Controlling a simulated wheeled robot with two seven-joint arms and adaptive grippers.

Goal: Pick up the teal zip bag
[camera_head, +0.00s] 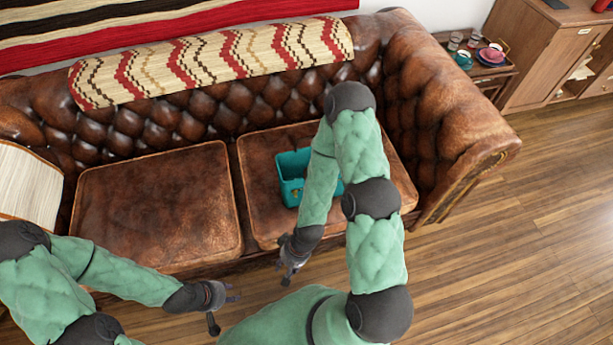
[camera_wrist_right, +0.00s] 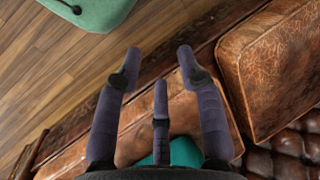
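The teal zip bag (camera_head: 291,190) sits on the right seat cushion of the brown leather sofa in the head view. My right forearm covers part of its right side. A teal patch of it (camera_wrist_right: 186,152) shows at the bottom of the right wrist view, partly behind the gripper. My right gripper (camera_head: 287,268) hangs in front of the sofa's front edge, apart from the bag. Its fingers are spread and empty in the right wrist view (camera_wrist_right: 158,62). My left gripper (camera_head: 226,305) is in front of the left cushion, far from the bag, with fingers spread and nothing between them.
The sofa's left cushion (camera_head: 160,205) is bare. A patterned throw (camera_head: 215,62) lies along the backrest, and a cream pillow (camera_head: 25,185) is at the left. The right armrest (camera_head: 470,130) rises beside the bag's cushion. Wooden floor (camera_head: 500,260) is clear at the right.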

